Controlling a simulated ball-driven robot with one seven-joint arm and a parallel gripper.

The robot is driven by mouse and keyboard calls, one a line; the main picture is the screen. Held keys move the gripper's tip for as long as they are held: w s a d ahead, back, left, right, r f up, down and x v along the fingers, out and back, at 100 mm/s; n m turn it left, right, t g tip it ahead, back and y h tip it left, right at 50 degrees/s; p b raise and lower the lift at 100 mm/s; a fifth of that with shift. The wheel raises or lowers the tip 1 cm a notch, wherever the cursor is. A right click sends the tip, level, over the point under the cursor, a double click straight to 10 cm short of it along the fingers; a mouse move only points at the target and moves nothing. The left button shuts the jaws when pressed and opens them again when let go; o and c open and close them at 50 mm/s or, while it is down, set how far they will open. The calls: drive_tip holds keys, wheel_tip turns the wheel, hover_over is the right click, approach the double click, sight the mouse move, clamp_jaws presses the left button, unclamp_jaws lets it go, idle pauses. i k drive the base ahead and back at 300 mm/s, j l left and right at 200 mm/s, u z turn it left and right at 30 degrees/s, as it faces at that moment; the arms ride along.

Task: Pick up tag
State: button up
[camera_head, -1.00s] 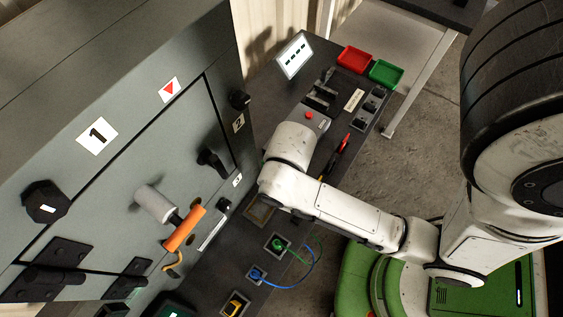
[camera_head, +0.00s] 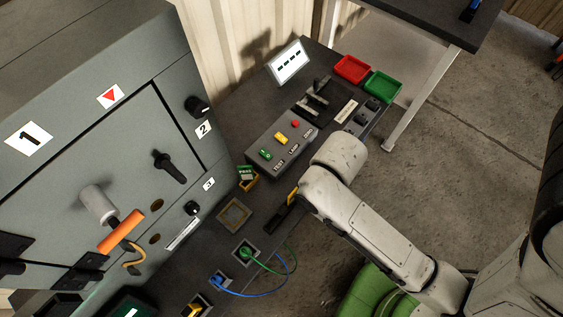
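A small green tag marked "PASS" (camera_head: 247,173) stands in a yellow holder (camera_head: 249,184) on the dark bench, close to the cabinet's right edge. It is left of my arm, with a clear gap between them. My white arm reaches in from the lower right and its rounded link is over the bench's front edge. My gripper cannot be made out; the arm seems to hide it. A black and yellow item (camera_head: 285,208) shows beside the arm link, partly covered; I cannot tell what it is.
The grey cabinet (camera_head: 60,85), with knobs and an orange handle (camera_head: 121,231), fills the left. A button panel (camera_head: 284,145), red tray (camera_head: 352,69) and green tray (camera_head: 383,86) lie farther back. Sockets with green and blue cables (camera_head: 268,292) are nearer.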

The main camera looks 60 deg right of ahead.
sight(245, 172)
drive_tip(key=k+z, duration=0.15)
drive_tip(key=j+z, duration=0.3)
drive_tip(key=j, duration=0.3)
drive_tip(key=i+j+z, duration=0.1)
drive_tip(key=j+z, duration=0.2)
drive_tip(key=j, duration=0.35)
